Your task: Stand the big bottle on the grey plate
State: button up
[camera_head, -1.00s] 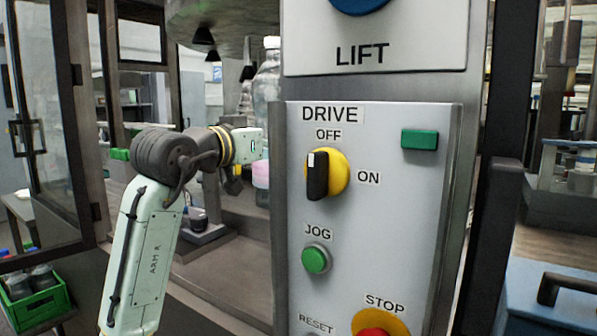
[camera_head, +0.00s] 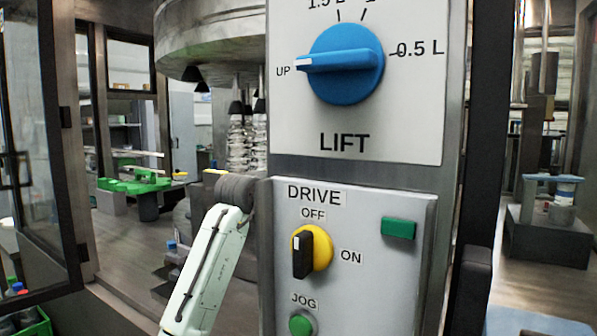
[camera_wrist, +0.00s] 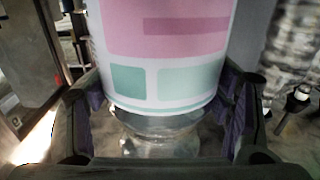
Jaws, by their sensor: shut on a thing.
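My gripper (camera_wrist: 160,105) is shut on a big clear bottle (camera_wrist: 165,45) in the wrist view. The bottle has a pink, white and teal label, and its clear lower part shows below the label between my fingers. Its top is out of the wrist view. In the head view my gripper and the bottle are hidden behind the control panel; only pale links of my arm show at its left. I cannot make out the grey plate for certain in either view.
The control panel (camera_head: 372,228) stands close in front, with a blue LIFT knob (camera_head: 345,64) pointing to UP and a DRIVE switch (camera_head: 307,251). Behind it hangs a large round metal machine head (camera_head: 215,38) with clear bottles (camera_head: 240,140) below. A glazed door (camera_head: 38,130) stands at the left.

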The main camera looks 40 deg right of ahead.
jog(key=shift+s+f+p, duration=0.15)
jog(key=shift+f+p, duration=0.5)
jog(key=shift+f, duration=0.75)
jog(key=o, duration=1.6)
jog(key=shift+f, duration=0.4)
jog(key=shift+c, duration=0.2)
jog(key=o, duration=0.4)
jog(key=shift+r, duration=0.15)
